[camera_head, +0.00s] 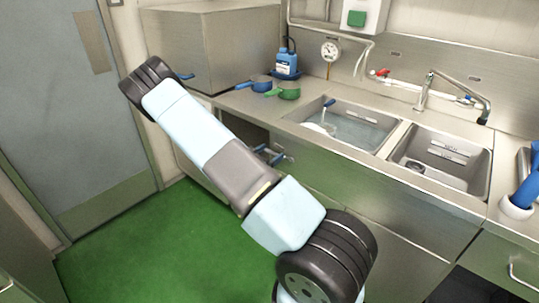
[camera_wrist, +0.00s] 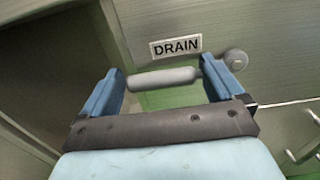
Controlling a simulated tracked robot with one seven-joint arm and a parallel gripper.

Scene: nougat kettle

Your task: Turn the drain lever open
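The drain lever (camera_wrist: 163,79) is a grey rounded bar lying nearly level in the wrist view, under the label DRAIN (camera_wrist: 175,46). A round grey knob or pivot (camera_wrist: 236,60) is at its right, and my right finger covers the stretch between them. My gripper (camera_wrist: 165,74) is open, with one blue finger near each end of the visible bar. I cannot tell whether either finger touches it. The lever is hidden there.
Green floor (camera_head: 160,245) is clear at left.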

